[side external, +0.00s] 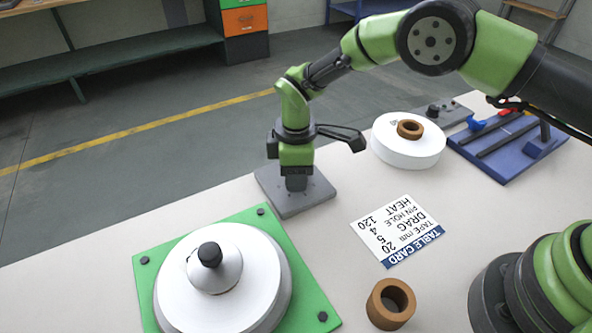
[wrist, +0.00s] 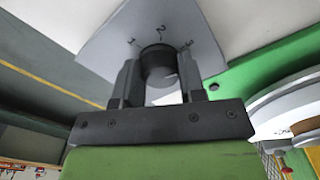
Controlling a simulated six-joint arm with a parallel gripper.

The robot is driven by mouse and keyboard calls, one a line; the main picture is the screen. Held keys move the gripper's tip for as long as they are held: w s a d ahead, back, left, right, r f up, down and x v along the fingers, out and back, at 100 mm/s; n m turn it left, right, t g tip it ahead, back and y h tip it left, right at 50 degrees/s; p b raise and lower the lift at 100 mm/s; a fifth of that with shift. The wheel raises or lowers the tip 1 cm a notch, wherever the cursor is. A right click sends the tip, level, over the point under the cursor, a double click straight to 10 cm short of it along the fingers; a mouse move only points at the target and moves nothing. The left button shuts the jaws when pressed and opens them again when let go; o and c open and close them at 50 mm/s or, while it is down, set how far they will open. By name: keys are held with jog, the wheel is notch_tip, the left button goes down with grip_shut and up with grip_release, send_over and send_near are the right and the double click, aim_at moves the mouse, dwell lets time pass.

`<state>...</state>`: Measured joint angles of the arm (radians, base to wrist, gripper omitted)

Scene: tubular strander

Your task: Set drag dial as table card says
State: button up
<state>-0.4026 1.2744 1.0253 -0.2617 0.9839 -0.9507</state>
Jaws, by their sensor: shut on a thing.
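The drag dial is a dark round knob (wrist: 157,62) on a grey plate (side external: 292,203). My gripper (side external: 296,183) points straight down over this plate. In the wrist view my gripper (wrist: 157,80) is shut on the knob, one finger on each side. Marks that look like 1, 2 and 3 show on the plate around the knob's far side. The rest of the scale is hidden, and I cannot make out a pointer. The table card (side external: 398,231) lies upside down to the side camera. It appears to read tape mm 20, drag 5, pin hole 4, heat 120.
A green base (side external: 147,283) with a white reel (side external: 215,290) stands at front left. A brown ring (side external: 391,304) lies near the front edge. A white disc with a brown ring (side external: 408,145) and a blue tray (side external: 508,150) are at back right.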

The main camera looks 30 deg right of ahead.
jog(key=m, duration=0.4)
jog(key=shift+m, duration=0.3)
jog(key=m, duration=0.3)
jog(key=shift+m, duration=0.4)
jog(key=m, duration=0.4)
jog(key=shift+m, duration=2)
jog(key=o, duration=0.9)
jog(key=shift+o, duration=0.2)
notch_tip(320, 180, up, 10)
